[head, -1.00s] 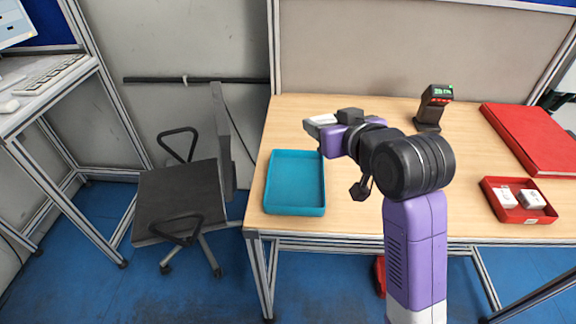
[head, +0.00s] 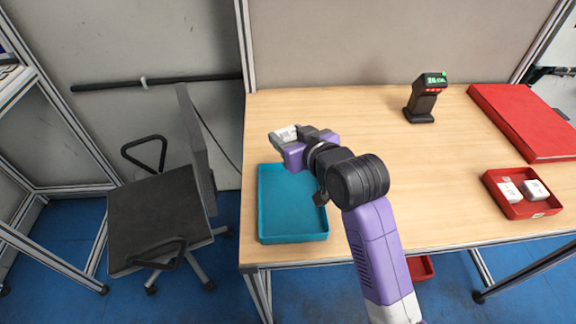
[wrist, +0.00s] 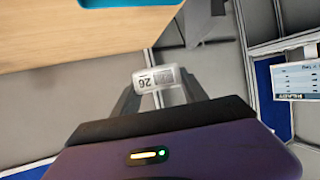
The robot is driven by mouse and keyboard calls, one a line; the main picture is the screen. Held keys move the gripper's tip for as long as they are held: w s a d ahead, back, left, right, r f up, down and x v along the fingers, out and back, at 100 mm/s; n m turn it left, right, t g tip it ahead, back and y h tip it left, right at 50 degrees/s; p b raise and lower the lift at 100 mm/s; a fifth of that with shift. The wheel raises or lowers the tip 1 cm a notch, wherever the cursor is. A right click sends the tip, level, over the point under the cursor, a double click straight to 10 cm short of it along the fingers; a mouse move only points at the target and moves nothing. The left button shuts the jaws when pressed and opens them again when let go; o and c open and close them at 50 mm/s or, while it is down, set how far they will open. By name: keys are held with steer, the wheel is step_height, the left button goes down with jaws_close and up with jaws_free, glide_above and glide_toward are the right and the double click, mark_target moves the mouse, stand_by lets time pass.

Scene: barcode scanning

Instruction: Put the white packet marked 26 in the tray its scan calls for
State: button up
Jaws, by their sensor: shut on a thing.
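The white packet marked 26 (wrist: 156,79) is clamped between the fingertips of my gripper (head: 282,134). In the wrist view its number appears upside down. In the head view my gripper holds it above the table, near the far edge of the blue tray (head: 323,222). The tray looks empty, though my arm hides part of its right side. The scanner (head: 422,101) stands at the back of the table. Its lit green display seems to begin with 26; the small letters after that are too small to read surely.
A red tray (head: 529,208) at the right holds two white packets (head: 510,191). A large flat red item (head: 522,118) lies at the back right. The middle of the table is clear. A black office chair (head: 160,216) stands left of the table.

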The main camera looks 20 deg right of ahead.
step_height(320, 180, down, 10)
steer(key=shift+f, duration=0.15)
stand_by(0.3)
steer(key=shift+f, duration=0.1)
steer(key=o, duration=1.5)
steer(key=shift+s+r+p, duration=0.2)
steer(key=shift+p, duration=0.25)
steer(key=p+v, duration=0.5)
steer(key=v, duration=0.6)
steer(key=shift+s, duration=0.3)
